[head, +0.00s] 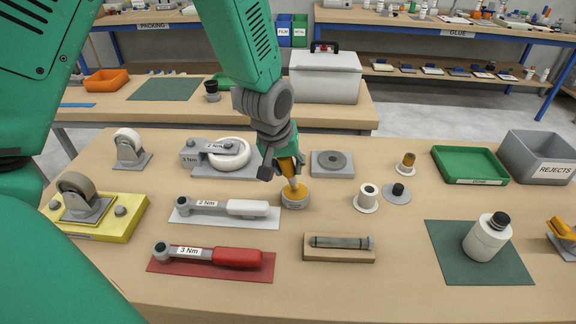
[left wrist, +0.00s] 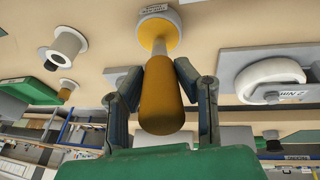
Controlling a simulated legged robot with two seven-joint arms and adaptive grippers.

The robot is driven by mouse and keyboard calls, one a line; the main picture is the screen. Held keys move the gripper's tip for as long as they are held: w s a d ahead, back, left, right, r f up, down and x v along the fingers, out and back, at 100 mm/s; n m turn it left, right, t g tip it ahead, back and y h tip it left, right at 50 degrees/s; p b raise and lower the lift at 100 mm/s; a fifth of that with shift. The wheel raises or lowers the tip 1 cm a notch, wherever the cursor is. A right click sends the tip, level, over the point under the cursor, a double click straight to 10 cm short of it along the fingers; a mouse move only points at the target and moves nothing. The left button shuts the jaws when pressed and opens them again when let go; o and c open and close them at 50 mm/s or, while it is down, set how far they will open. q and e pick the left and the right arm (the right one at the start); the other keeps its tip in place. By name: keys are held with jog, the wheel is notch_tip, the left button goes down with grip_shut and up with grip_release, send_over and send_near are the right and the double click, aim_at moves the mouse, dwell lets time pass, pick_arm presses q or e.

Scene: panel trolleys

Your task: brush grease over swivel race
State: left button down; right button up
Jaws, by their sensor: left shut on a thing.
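My left gripper (head: 282,170) is shut on the yellow-orange handle of a brush (left wrist: 162,95). The brush points down, slightly tilted, and its tip meets the orange top of a small round grease tin (head: 295,199). The bristles are hidden. The tin also shows at the top of the left wrist view (left wrist: 157,12). A grey square block with a dark round disc (head: 332,161), which looks like the swivel race, lies just behind and right of the tin, apart from the gripper. My right gripper is not in view.
A caster with a white wheel (head: 229,154) lies left of the gripper. A 2 Nm wrench (head: 245,208), a red 3 Nm wrench (head: 237,257) and a wooden block with a pin (head: 338,253) lie in front. A white bottle (head: 486,240), green tray (head: 468,164) and rejects bin (head: 536,160) stand right.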

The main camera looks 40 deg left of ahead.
pick_arm(q)
jog(key=shift+d+f, duration=0.2)
jog(key=shift+d, duration=0.1)
jog(key=shift+a+f, duration=0.15)
jog(key=shift+a, duration=0.05)
jog(key=shift+d, duration=0.1)
dwell(0.6)
dwell(1.1)
notch_tip(320, 180, up, 7)
jog(key=p, duration=0.7)
dwell(0.3)
dwell(0.5)
